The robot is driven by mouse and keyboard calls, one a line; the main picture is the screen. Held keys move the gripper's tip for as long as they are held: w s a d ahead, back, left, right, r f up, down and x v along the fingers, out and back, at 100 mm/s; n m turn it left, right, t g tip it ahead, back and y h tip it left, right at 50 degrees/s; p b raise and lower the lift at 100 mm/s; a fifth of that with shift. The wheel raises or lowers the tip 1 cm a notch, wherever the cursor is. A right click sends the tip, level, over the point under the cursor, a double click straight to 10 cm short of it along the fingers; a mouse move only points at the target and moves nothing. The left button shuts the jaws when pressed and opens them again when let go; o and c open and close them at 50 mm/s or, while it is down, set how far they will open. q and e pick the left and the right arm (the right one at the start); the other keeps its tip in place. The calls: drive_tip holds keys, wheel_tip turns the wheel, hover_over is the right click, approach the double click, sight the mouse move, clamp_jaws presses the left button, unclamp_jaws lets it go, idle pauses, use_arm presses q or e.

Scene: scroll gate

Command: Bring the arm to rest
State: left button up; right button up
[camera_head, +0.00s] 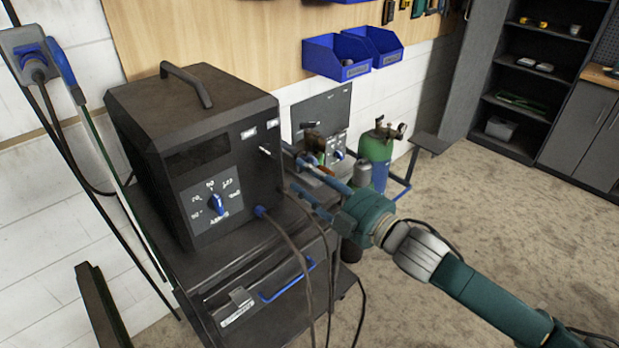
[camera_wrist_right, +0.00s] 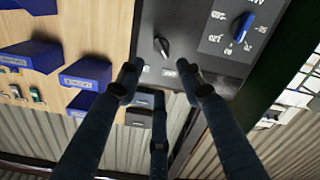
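My right arm comes in from the right, and its gripper (camera_head: 293,168) is beside the right face of a black box-shaped machine (camera_head: 150,120). The fingers are spread and nothing shows between them. In the right wrist view, the open gripper (camera_wrist_right: 159,72) faces the machine's panel, with a small dark switch lever (camera_wrist_right: 162,47) just beyond the fingertips. The lever (camera_head: 265,150) sticks out of the machine in the head view. I cannot tell whether a finger touches it. My left gripper is not in view.
The machine stands on a dark cart (camera_head: 255,285) with a blue handle; cables hang in front. A blue dial (camera_head: 217,204) is on its panel. Behind stand a green gas cylinder (camera_head: 377,147) and a grey panel. Blue bins (camera_head: 337,57) hang on the wall. Floor at right is clear.

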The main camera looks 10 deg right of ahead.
drive_tip(key=d+f+m+g+h+b, duration=0.1)
drive_tip(key=d+f+m+h, duration=0.3)
drive_tip(key=f, duration=0.8)
drive_tip(key=d+f+m+g+h, duration=0.1)
drive_tip(key=d+f, duration=0.4)
drive_tip(key=f, duration=0.8)
drive_tip(key=d+f+m+g+h+b, duration=0.1)
drive_tip(key=d+f+m+h, duration=0.3)
drive_tip(key=f, duration=0.8)
drive_tip(key=s+d+f+m+g, duration=0.1)
drive_tip(key=s+d+f+g, duration=0.15)
drive_tip(key=s+f, duration=0.65)
drive_tip(key=s+d+f+g, duration=0.1)
drive_tip(key=s+d+f, duration=0.2)
drive_tip(key=s+f, duration=0.6)
drive_tip(key=s+f+m+g, duration=0.1)
drive_tip(key=s+f+g, duration=0.1)
drive_tip(key=s+f, duration=0.4)
drive_tip(key=s+a+f+m+g+h+b, duration=0.1)
drive_tip(key=s+f, duration=0.5)
drive_tip(key=s, duration=1.1)
drive_tip(key=s+a+f+m+g+b, duration=0.1)
drive_tip(key=s+f+g, duration=0.3)
drive_tip(key=s+f, duration=0.3)
drive_tip(key=s, duration=0.5)
drive_tip(key=shift+s+h, duration=0.15)
drive_tip(key=shift+h, duration=0.15)
drive_tip(key=shift+f, duration=0.1)
